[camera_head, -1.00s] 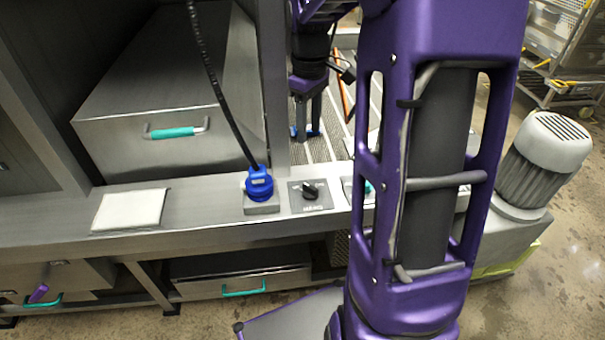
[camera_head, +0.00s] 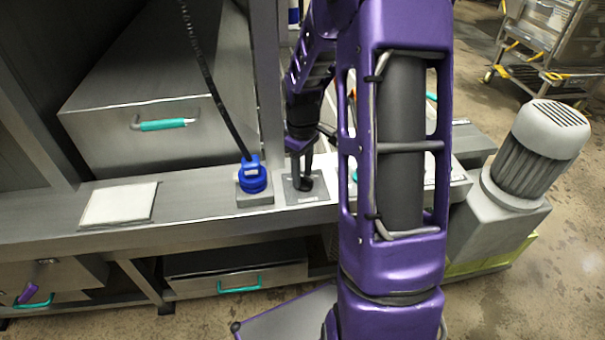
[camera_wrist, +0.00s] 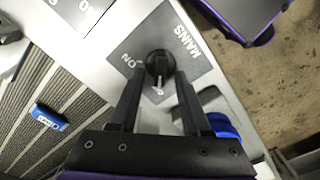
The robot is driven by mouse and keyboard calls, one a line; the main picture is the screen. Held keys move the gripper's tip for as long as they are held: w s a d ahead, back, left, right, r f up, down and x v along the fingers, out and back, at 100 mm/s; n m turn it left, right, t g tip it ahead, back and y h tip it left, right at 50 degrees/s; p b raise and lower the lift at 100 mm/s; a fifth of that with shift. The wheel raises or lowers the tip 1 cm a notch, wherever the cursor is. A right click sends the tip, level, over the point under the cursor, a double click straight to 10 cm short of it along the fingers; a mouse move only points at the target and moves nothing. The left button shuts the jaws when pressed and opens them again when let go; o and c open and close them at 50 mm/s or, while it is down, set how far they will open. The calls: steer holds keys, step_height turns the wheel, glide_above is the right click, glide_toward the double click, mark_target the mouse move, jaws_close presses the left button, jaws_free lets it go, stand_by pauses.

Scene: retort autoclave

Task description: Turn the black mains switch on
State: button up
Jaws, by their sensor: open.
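The black mains switch (camera_wrist: 159,64) is a round knob on a grey plate (camera_wrist: 178,28) marked MAINS in the wrist view. ON is printed on one side of the knob. My gripper (camera_wrist: 160,88) is open, with its two dark fingers either side of the knob's near edge; I cannot tell whether they touch it. In the head view my gripper (camera_head: 303,182) is down over the switch plate (camera_head: 318,193) and hides most of the knob.
A blue plug (camera_head: 253,180) with a black cable stands just left of the switch plate. A white pad (camera_head: 118,205) lies further left on the ledge. A grey motor (camera_head: 540,150) stands at the right. In the wrist view a blue labelled piece (camera_wrist: 48,117) lies on the ribbed surface.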

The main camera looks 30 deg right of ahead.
steer(key=shift+f, duration=0.15)
steer(key=shift+c, duration=0.3)
jaws_close()
steer(key=shift+m, duration=0.4)
steer(key=m, duration=0.3)
steer(key=shift+d+m, duration=0.1)
steer(key=shift+m, duration=0.3)
steer(key=m, duration=0.4)
steer(key=shift+d+m+p, duration=0.15)
steer(key=shift+m+p, duration=0.15)
steer(key=shift+p, duration=0.05)
steer(key=m, duration=0.4)
steer(key=shift+d+p, duration=0.15)
steer(key=shift+p, duration=0.25)
steer(key=m+p, duration=0.1)
steer(key=m, duration=0.3)
steer(key=shift+s+d+m, duration=0.1)
steer(key=shift+s+m, duration=0.05)
steer(key=shift+m, duration=0.15)
